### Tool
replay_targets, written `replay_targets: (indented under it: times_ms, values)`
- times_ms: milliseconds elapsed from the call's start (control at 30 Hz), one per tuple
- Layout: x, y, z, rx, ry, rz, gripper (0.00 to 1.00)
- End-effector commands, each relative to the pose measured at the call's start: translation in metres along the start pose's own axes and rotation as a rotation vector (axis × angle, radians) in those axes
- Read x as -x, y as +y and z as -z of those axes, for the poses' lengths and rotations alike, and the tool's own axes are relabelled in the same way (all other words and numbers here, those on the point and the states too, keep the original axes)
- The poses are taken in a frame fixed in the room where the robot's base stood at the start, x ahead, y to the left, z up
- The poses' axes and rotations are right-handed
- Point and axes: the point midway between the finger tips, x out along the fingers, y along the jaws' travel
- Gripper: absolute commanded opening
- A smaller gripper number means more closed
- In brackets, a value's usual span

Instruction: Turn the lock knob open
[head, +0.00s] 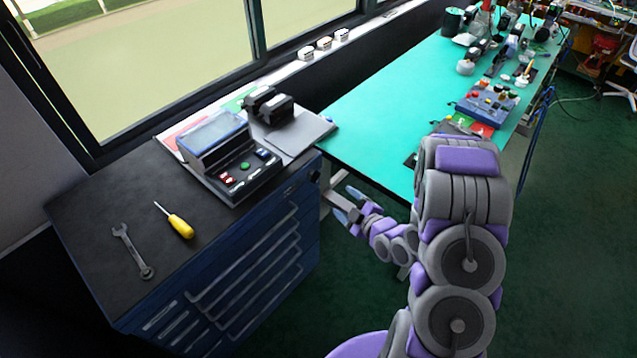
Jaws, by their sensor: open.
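The blue tool cabinet (262,262) with a black top stands at the left. A small dark round knob (314,176) shows near the top right corner of its drawer front; it looks like the lock knob, but its turn angle is too small to tell. My gripper (346,204) is open just to the right of that corner, its two pale blue fingertips apart. Nothing shows between the fingers. The gripper appears a short way from the knob and not touching it; the exact distance is hard to judge.
The cabinet top bears a positioner unit (232,165) with buttons, a wrench (131,250) and a yellow screwdriver (180,225). A long teal workbench (385,110) with tools stands behind my arm. Green floor (570,230) at the right is clear.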

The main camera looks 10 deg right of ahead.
Motion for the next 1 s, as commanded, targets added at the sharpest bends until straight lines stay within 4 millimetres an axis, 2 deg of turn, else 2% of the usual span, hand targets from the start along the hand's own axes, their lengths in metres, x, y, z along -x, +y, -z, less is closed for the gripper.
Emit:
replay_targets:
  times_ms: [167, 700, 900, 1000]
  values:
    - [-0.015, -0.002, -0.001, 0.005, 0.004, -0.003, 0.72]
    - [-0.118, 0.000, 0.001, 0.000, 0.005, -0.003, 0.72]
    - [-0.145, 0.001, 0.002, 0.001, 0.004, -0.004, 0.72]
    - [-0.152, 0.002, 0.002, 0.000, 0.003, -0.004, 0.72]
